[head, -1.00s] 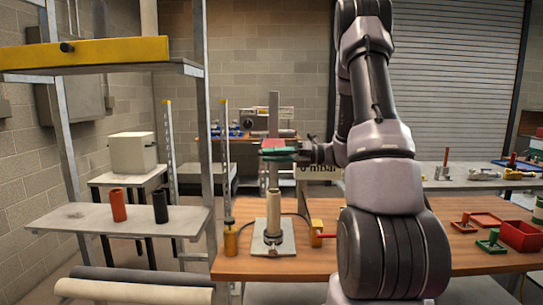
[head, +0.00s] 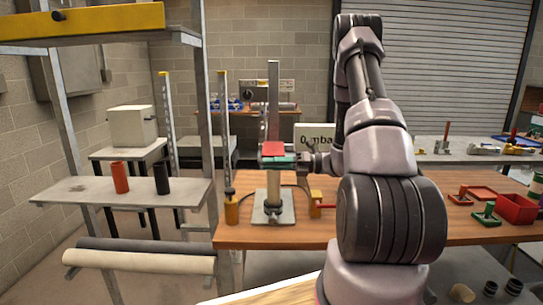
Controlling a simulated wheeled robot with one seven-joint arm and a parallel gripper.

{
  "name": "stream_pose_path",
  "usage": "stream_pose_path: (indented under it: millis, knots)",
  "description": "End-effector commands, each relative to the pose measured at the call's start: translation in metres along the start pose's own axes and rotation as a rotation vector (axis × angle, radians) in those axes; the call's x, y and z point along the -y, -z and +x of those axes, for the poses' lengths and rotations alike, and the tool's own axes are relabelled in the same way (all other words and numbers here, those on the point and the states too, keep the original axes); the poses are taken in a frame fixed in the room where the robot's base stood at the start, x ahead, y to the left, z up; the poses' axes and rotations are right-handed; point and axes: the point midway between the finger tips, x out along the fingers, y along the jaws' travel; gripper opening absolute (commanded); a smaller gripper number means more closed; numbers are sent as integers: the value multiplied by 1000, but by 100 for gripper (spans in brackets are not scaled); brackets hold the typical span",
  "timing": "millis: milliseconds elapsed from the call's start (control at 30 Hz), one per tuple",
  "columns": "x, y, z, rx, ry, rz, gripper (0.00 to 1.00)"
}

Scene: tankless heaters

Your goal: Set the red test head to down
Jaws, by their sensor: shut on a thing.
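The red test head (head: 273,148) is on the upright metal post (head: 273,95) of a stand at the front of the wooden bench. Its red top shows above dark green strips; I cannot tell whether these are its parts or my fingers. My gripper (head: 281,160) reaches in from the right and is shut on the head. A tan cylinder (head: 273,188) stands upright on the stand's base plate (head: 287,215), right under the head. The head's underside looks at or very near the cylinder's top; contact is hard to tell.
A yellow block with a red lever (head: 315,204) stands right of the stand, and a yellow-based rod (head: 231,210) left of it. A shelf rack with red (head: 120,178) and black (head: 162,178) cylinders is at left. A red bin (head: 516,209) and small tools lie at the bench's right.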

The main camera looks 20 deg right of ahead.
Motion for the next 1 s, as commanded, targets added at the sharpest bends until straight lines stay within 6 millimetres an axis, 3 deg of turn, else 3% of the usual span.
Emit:
stream_pose_path:
  millis: [200,233,267,300,667,1000]
  knots:
    - [0,2,0,-6,1,1,0]
    - [0,2,0,-7,1,1,33]
    - [0,2,0,-7,0,1,45]
    - [0,2,0,-6,0,1,47]
    - [0,1,-5,-3,1,1,47]
    - [0,0,-66,1,3,0,47]
